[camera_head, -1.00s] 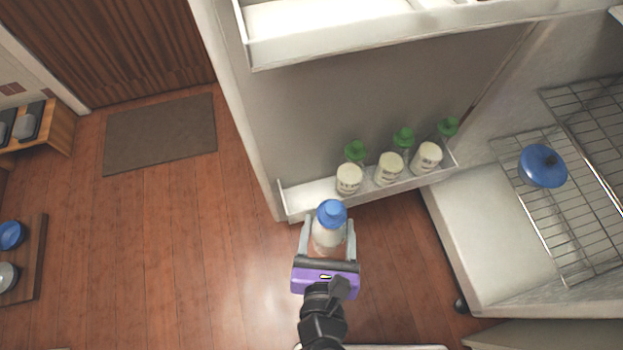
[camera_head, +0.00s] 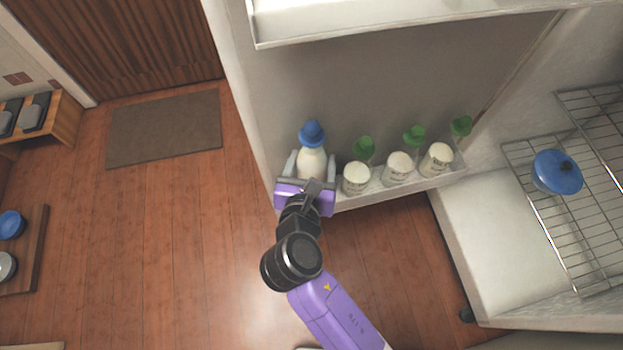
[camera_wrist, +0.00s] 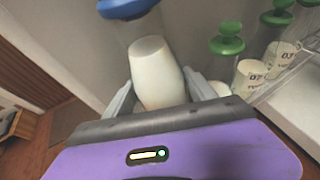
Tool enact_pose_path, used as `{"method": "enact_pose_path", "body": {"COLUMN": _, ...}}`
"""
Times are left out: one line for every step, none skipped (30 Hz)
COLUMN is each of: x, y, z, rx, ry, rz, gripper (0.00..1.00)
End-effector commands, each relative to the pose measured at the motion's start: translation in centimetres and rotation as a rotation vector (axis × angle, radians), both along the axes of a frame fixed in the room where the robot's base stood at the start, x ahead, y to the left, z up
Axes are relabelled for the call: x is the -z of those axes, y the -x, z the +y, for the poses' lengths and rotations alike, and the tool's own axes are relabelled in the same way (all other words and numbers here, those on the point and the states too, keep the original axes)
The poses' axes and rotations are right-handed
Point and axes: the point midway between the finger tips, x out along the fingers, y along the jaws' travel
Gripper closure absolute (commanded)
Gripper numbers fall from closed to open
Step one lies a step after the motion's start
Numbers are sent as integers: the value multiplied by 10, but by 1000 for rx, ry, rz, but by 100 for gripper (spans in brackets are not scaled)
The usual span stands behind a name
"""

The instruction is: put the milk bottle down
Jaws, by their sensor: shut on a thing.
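The milk bottle (camera_head: 312,160) is white with a blue cap. My gripper (camera_head: 309,168) is shut on it. The bottle is upright at the left end of the fridge door's lower shelf (camera_head: 386,189), left of the other containers. Whether its base touches the shelf is hidden by my gripper. In the wrist view the bottle (camera_wrist: 158,75) stands between the grey fingers of my gripper (camera_wrist: 160,92), with its blue cap cut off by the top edge.
An upper door shelf (camera_head: 400,22) is above.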

Motion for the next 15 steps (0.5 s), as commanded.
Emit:
{"method": "enact_pose_path", "body": {"x": 7, "y": -1, "z": 1, "rx": -2, "ry": 0, "rz": -7, "gripper": 100}}
{"method": "enact_pose_path", "body": {"x": 12, "y": -1, "z": 1, "rx": -2, "ry": 0, "rz": -7, "gripper": 100}}
{"method": "enact_pose_path", "body": {"x": 18, "y": -1, "z": 1, "rx": -1, "ry": -1, "rz": -8, "gripper": 100}}
{"method": "enact_pose_path", "body": {"x": 22, "y": -1, "z": 1, "rx": -2, "ry": 0, "rz": -7, "gripper": 100}}
{"method": "enact_pose_path", "body": {"x": 27, "y": -1, "z": 1, "rx": -2, "ry": 0, "rz": -7, "gripper": 100}}
{"method": "enact_pose_path", "body": {"x": 31, "y": -1, "z": 1, "rx": -2, "ry": -2, "rz": -7, "gripper": 100}}
{"method": "enact_pose_path", "body": {"x": 33, "y": -1, "z": 1, "rx": -2, "ry": -2, "rz": -8, "gripper": 100}}
{"method": "enact_pose_path", "body": {"x": 36, "y": -1, "z": 1, "rx": -3, "ry": -3, "rz": -8, "gripper": 100}}
{"method": "enact_pose_path", "body": {"x": 39, "y": -1, "z": 1, "rx": -2, "ry": -1, "rz": -9, "gripper": 100}}
{"method": "enact_pose_path", "body": {"x": 40, "y": -1, "z": 1, "rx": -2, "ry": -1, "rz": -9, "gripper": 100}}
{"method": "enact_pose_path", "body": {"x": 41, "y": -1, "z": 1, "rx": -2, "ry": -1, "rz": -9, "gripper": 100}}
{"method": "enact_pose_path", "body": {"x": 42, "y": -1, "z": 1, "rx": -2, "ry": -2, "rz": -9, "gripper": 100}}
{"method": "enact_pose_path", "body": {"x": 43, "y": -1, "z": 1, "rx": -2, "ry": -2, "rz": -9, "gripper": 100}}
{"method": "enact_pose_path", "body": {"x": 44, "y": -1, "z": 1, "rx": -2, "ry": -2, "rz": -9, "gripper": 100}}
{"method": "enact_pose_path", "body": {"x": 47, "y": -1, "z": 1, "rx": -2, "ry": -2, "rz": -8, "gripper": 100}}
